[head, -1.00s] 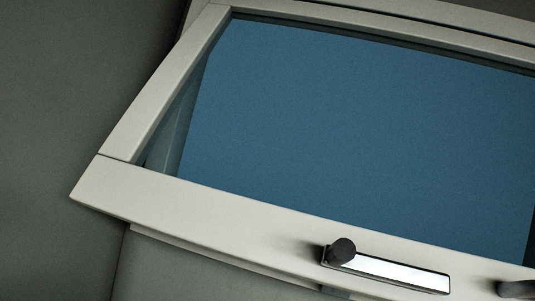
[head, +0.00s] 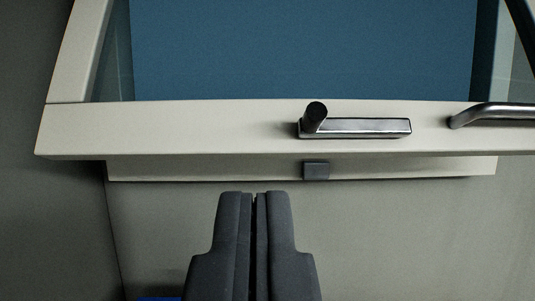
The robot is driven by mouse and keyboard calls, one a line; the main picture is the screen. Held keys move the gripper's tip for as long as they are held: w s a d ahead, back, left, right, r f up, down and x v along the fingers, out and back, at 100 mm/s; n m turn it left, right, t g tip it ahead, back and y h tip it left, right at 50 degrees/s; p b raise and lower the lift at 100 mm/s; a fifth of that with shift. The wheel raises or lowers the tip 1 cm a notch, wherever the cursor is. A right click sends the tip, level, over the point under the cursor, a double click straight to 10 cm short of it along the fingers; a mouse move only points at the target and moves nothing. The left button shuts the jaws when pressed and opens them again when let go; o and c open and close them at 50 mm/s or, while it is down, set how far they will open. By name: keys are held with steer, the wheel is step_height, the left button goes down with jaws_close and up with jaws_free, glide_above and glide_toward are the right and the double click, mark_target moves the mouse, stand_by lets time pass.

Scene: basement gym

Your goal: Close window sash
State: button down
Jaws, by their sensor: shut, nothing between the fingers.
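The window sash (head: 200,128) is a pale frame around a pane with blue behind it. Its bottom rail stands out in front of the fixed frame (head: 220,168) below it, so the sash looks ajar. A metal lever handle (head: 365,128) with a dark round pivot lies level on the rail. A curved metal pull (head: 495,112) sits further right, cut off by the picture edge. A small dark block (head: 316,171) is on the fixed frame below the handle. My gripper (head: 256,196) is shut and empty, pointing up, below the rail and left of the dark block.
Grey wall (head: 420,230) lies below the window and is clear. A wall corner runs down at the left. A dark bar (head: 522,35) slants at the upper right. A bit of blue (head: 160,298) shows at the bottom edge.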

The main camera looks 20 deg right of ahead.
steer(key=p, duration=0.4)
glide_toward(260, 122)
step_height(260, 122, up, 4)
steer(key=w, duration=0.3)
steer(key=w+d+f, duration=0.1)
steer(key=shift+w+d+f+p, duration=0.25)
steer(key=shift+w+f+p, duration=0.05)
steer(key=shift+f, duration=0.05)
steer(key=shift+w+d+f, duration=0.1)
steer(key=shift+w+f, duration=0.15)
steer(key=shift+w, duration=0.1)
